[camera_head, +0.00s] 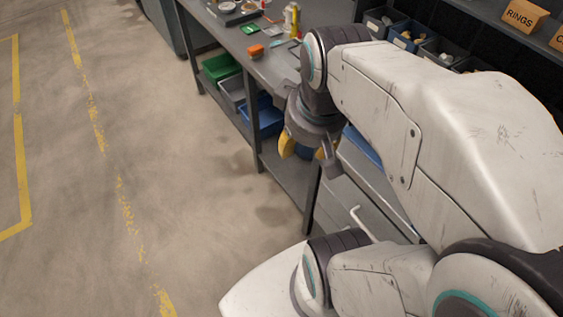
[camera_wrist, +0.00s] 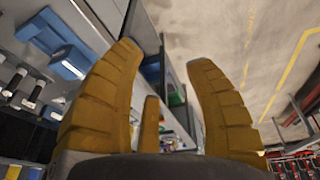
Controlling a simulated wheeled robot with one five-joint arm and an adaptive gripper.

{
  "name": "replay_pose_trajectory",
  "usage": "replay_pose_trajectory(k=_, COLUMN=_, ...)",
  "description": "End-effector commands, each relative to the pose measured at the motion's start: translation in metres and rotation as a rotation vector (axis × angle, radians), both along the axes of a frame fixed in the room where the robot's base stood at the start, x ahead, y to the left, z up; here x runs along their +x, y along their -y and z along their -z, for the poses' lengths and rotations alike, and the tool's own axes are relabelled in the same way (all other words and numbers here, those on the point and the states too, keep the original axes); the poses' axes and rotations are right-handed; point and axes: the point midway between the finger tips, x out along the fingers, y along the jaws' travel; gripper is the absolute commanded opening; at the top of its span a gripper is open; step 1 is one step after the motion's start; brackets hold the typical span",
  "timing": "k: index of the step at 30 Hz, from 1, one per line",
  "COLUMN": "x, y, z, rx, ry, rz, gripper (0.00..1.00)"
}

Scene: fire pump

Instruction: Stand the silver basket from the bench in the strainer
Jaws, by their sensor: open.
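My gripper (camera_head: 305,148) is in front of the bench, with its yellow fingers pointing downward beside the bench edge in the head view. In the wrist view my gripper (camera_wrist: 164,58) has its fingers spread apart with nothing between them. The grey bench (camera_head: 272,68) runs from the top of the head view toward my arm, which hides part of its top. I cannot make out the silver basket in either view. I cannot make out the strainer either.
Small bins (camera_head: 405,38) and a RINGS box (camera_head: 525,16) stand behind. Green (camera_head: 221,67) and blue (camera_head: 268,120) bins sit on the lower shelf. The floor at left is clear, with yellow lines.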

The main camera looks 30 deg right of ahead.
Motion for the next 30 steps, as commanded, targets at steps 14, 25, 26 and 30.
replay_pose_trajectory(k=14, x=-0.027, y=-0.06, z=0.015, rx=0.07, ry=0.076, rz=-0.054, gripper=0.48)
replay_pose_trajectory(k=25, x=-0.027, y=-0.06, z=0.015, rx=0.07, ry=0.077, rz=-0.053, gripper=0.48)
replay_pose_trajectory(k=26, x=-0.027, y=-0.06, z=0.015, rx=0.07, ry=0.077, rz=-0.053, gripper=0.48)
replay_pose_trajectory(k=30, x=-0.027, y=-0.06, z=0.015, rx=0.07, ry=0.077, rz=-0.053, gripper=0.48)
